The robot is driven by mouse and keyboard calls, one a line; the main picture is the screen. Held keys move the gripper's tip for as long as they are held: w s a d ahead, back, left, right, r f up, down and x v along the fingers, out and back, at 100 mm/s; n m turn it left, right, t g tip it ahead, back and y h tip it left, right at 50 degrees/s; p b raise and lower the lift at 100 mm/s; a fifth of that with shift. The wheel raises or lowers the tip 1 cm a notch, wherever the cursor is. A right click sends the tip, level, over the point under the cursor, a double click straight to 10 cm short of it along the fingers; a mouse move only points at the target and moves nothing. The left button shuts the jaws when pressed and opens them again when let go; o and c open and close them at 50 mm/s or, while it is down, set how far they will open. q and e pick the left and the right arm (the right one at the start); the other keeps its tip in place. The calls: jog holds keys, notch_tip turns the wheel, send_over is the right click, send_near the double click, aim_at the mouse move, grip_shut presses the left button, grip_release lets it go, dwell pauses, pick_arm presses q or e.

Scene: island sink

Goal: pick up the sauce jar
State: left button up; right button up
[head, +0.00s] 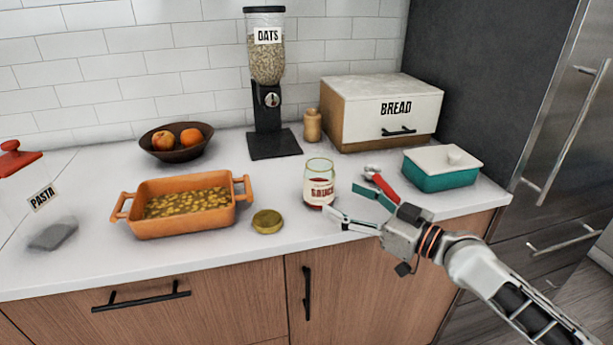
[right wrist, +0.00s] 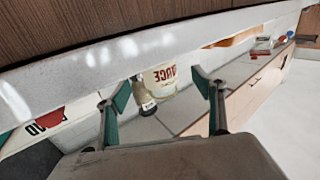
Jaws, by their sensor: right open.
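The sauce jar (head: 319,184) is clear glass with a cream SAUCE label and red sauce low inside. It stands upright and without a lid on the white counter. My right gripper (head: 347,203) is open, low over the counter just right of the jar, its fingers pointing toward it. In the right wrist view the jar (right wrist: 160,78) shows upside down beyond and between the two teal-padded fingers (right wrist: 162,92), and nothing is held. Whether a finger touches the jar cannot be told. My left gripper is not in view.
A gold lid (head: 267,221) and an orange baking dish (head: 190,224) lie left of the jar. A red-handled tool (head: 381,184) and a teal butter dish (head: 441,176) are to the right. The oats dispenser (head: 268,110), wooden shaker (head: 312,125) and bread box (head: 360,117) stand behind.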

aim_at(321, 184)
jog(key=shift+r+x, duration=0.1)
jog(key=shift+x, duration=1.9)
jog(key=shift+r+x, duration=0.15)
jog(key=shift+x, duration=1.85)
jog(key=shift+d+r, duration=0.1)
jog(key=c, duration=1.5)
